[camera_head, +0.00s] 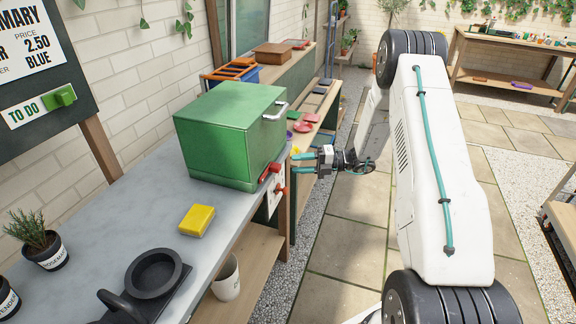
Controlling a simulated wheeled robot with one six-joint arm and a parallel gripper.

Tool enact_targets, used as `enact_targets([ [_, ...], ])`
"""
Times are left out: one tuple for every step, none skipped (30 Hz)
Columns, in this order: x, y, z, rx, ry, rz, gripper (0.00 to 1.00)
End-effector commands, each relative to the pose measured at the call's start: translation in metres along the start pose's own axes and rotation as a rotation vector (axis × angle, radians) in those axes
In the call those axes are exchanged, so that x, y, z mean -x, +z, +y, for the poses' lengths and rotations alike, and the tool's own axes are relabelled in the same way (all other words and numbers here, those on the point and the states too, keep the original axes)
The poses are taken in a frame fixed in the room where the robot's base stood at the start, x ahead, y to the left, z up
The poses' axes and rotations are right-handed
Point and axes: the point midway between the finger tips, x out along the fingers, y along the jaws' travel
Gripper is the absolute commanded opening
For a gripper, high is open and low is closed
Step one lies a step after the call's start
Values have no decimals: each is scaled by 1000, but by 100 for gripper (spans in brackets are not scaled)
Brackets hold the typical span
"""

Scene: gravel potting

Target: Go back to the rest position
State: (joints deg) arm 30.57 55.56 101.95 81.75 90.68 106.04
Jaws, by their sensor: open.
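My gripper (303,163) has teal fingers and points left, over the floor at the right side of the bench. Its two fingers are apart with nothing seen between them. It is just right of the green box (232,135) with a silver handle, close to the bench's end. From this view I cannot tell whether the fingertips touch the bench end or the red knobs (272,170) there. My white arm stretches across the right of the picture.
A grey bench (160,215) carries a yellow block (197,220), a black dish (154,273) and a potted rosemary (42,243). A white pot (227,279) stands on the lower shelf. Paved floor (345,235) lies clear beside the bench. Another table (510,45) stands far right.

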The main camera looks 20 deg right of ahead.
Motion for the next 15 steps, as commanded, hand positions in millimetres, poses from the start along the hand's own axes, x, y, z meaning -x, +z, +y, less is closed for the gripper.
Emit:
enact_targets([
  [7,0,0,0,0,-2,42],
  [9,0,0,0,-1,-1,42],
  [12,0,0,0,-1,0,42],
  [13,0,0,0,-1,0,42],
  [14,0,0,0,-1,0,42],
  [15,0,0,0,-1,0,42],
  [16,0,0,0,-1,0,42],
  [16,0,0,0,-1,0,42],
  [16,0,0,0,-1,0,42],
  [16,0,0,0,-1,0,42],
  [15,0,0,0,-1,0,42],
  [15,0,0,0,-1,0,42],
  [15,0,0,0,-1,0,42],
  [15,0,0,0,-1,0,42],
  [15,0,0,0,-1,0,42],
])
